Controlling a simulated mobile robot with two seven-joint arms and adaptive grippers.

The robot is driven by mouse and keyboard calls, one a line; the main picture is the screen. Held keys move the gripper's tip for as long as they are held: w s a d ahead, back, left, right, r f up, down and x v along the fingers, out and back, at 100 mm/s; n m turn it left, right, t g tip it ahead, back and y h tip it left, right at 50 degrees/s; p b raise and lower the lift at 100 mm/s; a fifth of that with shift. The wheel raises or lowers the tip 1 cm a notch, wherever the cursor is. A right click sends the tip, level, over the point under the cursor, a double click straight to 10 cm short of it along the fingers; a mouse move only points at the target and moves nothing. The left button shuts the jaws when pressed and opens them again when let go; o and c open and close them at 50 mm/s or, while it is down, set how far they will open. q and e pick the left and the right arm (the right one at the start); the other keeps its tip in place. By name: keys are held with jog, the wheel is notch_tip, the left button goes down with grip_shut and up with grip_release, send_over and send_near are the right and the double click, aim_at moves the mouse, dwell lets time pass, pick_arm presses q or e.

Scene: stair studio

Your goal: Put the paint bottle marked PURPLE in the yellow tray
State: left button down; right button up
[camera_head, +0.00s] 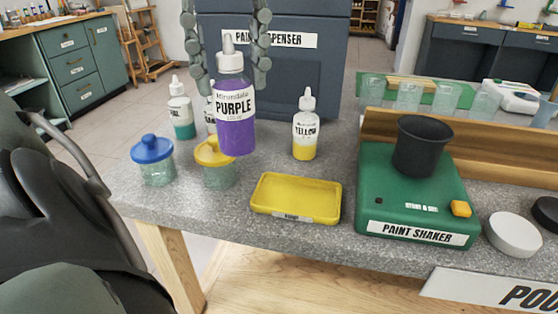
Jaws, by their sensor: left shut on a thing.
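The PURPLE paint bottle (236,132) is clear with a white nozzle and purple paint. My left gripper (230,86) comes down from the top with its two jointed fingers on either side of the bottle's upper part, shut on it. The bottle hangs upright, seemingly above the counter, and partly covers a yellow-lidded jar and another bottle behind it. The yellow tray (295,198) lies on the counter to the lower right of the bottle and looks empty; a label on its front edge is too small to read. My right gripper is not in view.
A YELLOW paint bottle (305,130) stands behind the tray. A teal paint bottle (181,112), a blue-lidded jar (155,165) and the yellow-lidded jar (218,172) stand left. The green paint shaker (400,212) with a black cup (420,148) is right of the tray.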

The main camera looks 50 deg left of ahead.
pick_arm(q)
jog(key=shift+w+d+f, duration=0.2)
jog(key=shift+w+f, duration=0.05)
jog(key=w+d+f+p, duration=0.1)
jog(key=w+d+f, duration=0.5)
jog(key=w+f, duration=0.3)
jog(key=shift+f, duration=0.75)
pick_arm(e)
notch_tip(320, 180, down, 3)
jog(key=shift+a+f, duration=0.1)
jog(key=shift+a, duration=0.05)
